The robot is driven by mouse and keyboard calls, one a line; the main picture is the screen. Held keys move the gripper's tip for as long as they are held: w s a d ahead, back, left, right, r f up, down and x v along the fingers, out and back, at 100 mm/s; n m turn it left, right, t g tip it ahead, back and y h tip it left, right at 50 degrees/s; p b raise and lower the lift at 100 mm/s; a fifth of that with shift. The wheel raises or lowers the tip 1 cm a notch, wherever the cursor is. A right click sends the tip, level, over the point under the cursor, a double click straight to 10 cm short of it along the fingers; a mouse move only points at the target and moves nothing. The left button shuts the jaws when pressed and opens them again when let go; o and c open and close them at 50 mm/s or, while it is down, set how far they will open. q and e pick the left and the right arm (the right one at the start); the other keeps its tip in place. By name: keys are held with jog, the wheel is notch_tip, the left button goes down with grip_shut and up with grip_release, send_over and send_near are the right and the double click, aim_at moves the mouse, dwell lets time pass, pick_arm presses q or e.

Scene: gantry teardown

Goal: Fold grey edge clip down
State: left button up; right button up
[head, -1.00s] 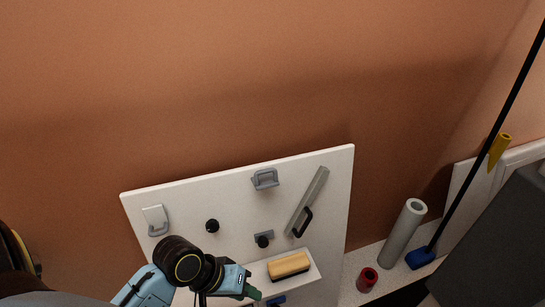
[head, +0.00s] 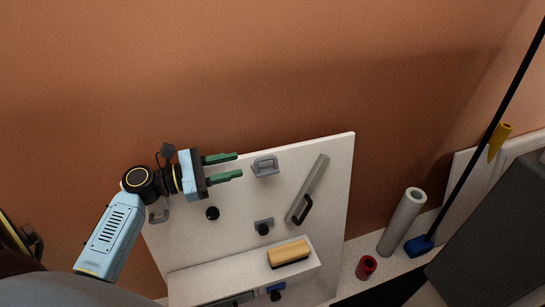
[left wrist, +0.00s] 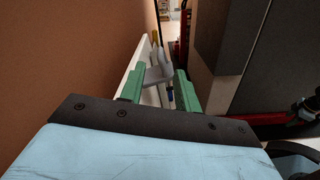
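A grey edge clip (head: 265,166) sits at the top edge of the white panel (head: 330,235), its looped handle standing up. My left gripper (head: 240,165) is open, with its two green fingers pointing right at the clip from a short way to its left. In the left wrist view the grey clip (left wrist: 158,74) shows ahead, between the open green fingers (left wrist: 160,68). I see no contact. A second grey clip (head: 158,216) at the panel's left is partly hidden by my left arm.
The panel carries black knobs (head: 212,213), a grey bar with a black handle (head: 308,190), and a shelf with a wooden brush (head: 289,253). A grey tube (head: 402,222), red cylinder (head: 366,267) and blue-headed pole (head: 419,245) stand at right. Space above the panel is clear.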

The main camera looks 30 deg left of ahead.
aim_at(273, 156)
pick_arm(q)
jog(key=b+x, duration=0.1)
jog(key=x, duration=1)
pick_arm(e)
jog(key=w+r, duration=0.2)
jog(key=shift+w+a+r, duration=0.15)
jog(key=shift+a+r, duration=0.05)
jog(key=shift+r, duration=0.2)
pick_arm(q)
jog(key=shift+s, duration=0.1)
grip_shut()
